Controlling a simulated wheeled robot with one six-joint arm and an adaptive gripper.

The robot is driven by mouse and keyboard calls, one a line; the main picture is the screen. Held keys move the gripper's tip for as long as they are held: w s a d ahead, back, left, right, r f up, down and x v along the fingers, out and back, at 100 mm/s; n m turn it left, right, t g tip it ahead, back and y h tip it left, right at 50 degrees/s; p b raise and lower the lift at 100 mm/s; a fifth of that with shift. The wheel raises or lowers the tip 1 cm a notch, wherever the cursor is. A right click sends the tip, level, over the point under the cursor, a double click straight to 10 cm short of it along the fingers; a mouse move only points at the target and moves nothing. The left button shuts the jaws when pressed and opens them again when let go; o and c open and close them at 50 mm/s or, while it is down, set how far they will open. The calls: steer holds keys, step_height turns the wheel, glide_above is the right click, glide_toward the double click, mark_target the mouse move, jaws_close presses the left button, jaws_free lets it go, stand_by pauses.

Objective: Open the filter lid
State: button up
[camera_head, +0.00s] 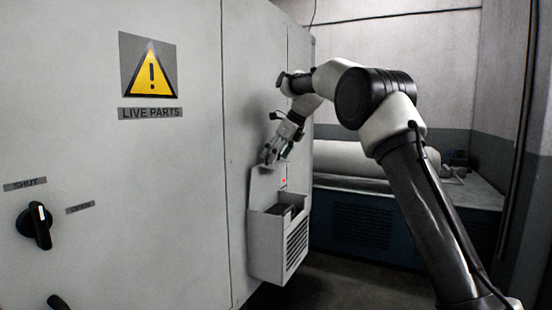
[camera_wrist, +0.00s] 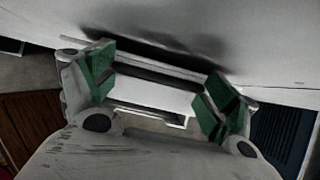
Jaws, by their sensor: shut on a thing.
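The filter housing (camera_head: 275,247) is a pale box with a slotted side, low on the right part of the cabinet front. Its top is open and shows a dark inside. The filter lid (camera_head: 264,190) stands upright at the back of the box, close to the cabinet face. My gripper (camera_head: 273,155) is at the lid's upper edge and is shut on it. In the wrist view, a pale piece with a dark bar (camera_wrist: 155,95) lies between the green finger pads of my gripper (camera_wrist: 160,88). The exact contact is hard to make out.
The cabinet (camera_head: 180,190) fills the left, with a warning sign (camera_head: 150,65) and a black rotary switch (camera_head: 35,225). A small red light (camera_head: 284,181) glows just above the box. A low blue unit with a pale cylinder (camera_head: 350,158) stands behind on the right.

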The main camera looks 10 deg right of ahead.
steer(key=shift+w+r, duration=0.15)
steer(key=shift+r, duration=0.05)
steer(key=o, duration=1.1)
steer(key=shift+o, duration=0.5)
steer(key=shift+f, duration=0.1)
steer(key=shift+d, duration=0.1)
steer(key=v, duration=1.2)
